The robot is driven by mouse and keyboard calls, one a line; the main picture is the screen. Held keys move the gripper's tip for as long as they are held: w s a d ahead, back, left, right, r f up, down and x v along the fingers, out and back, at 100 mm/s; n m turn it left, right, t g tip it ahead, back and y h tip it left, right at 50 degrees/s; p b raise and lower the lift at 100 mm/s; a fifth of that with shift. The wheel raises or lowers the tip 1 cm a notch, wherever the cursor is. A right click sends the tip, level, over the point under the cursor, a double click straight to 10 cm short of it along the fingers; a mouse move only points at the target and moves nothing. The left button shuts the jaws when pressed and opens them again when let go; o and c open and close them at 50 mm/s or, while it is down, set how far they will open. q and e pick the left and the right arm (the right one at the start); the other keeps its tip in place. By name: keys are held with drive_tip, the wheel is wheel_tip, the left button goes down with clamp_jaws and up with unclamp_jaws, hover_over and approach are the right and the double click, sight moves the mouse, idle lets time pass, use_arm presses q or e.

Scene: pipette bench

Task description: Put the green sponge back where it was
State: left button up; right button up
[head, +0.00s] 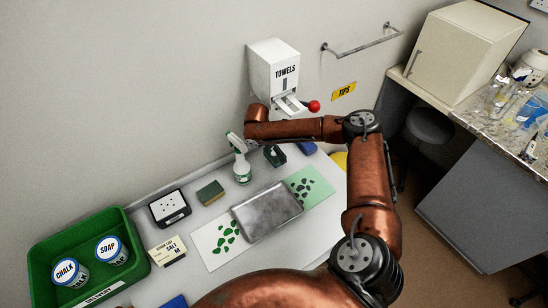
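The sponge (210,192), dark green with a yellowish side, lies on the white bench between the black-and-white scale and the spray bottle. Nothing is touching it. My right arm reaches up from the lower right and bends left, ending near the towel dispenser and above the spray bottle. Its gripper cannot be made out clearly at the end of the arm, so its finger state is unclear. My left gripper is not in view.
A green bin (131,244) holds the chalk and soap tubs. A scale (170,207), salt box (168,251), metal tray (267,211) and spray bottle (240,160) stand on the bench. A towel dispenser (272,68) hangs above. My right arm crosses the bench's right side.

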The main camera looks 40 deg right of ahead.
sight(273, 153)
wheel_tip(273, 153, down, 4)
drive_tip(key=shift+w+r, duration=0.15)
drive_tip(key=shift+r, duration=0.05)
drive_tip(key=o, duration=1.2)
drive_tip(key=shift+d+f, duration=0.1)
drive_tip(key=shift+o, duration=0.2)
drive_tip(key=shift+v, duration=3.95)
